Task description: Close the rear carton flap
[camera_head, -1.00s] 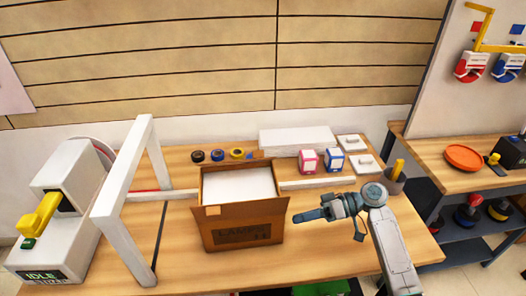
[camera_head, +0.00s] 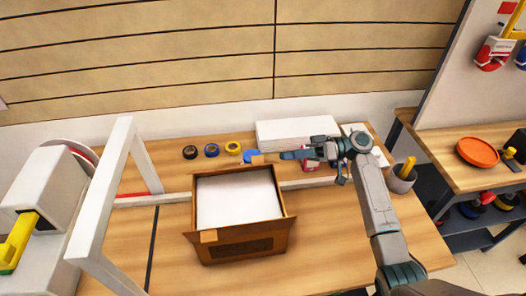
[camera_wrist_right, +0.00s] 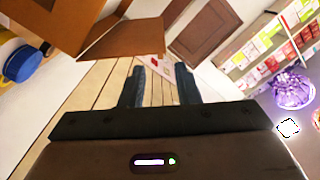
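The brown carton (camera_head: 246,248) stands on the wooden table with its top open, and a white surface (camera_head: 237,200) shows inside. Another small orange patch (camera_head: 257,160) shows just behind the rear edge; how the rear flap lies is hard to tell. My left gripper is not in view.
A white frame (camera_head: 110,195) stands at left. A grey cup (camera_head: 401,179) is at right. The table right of the carton is clear.

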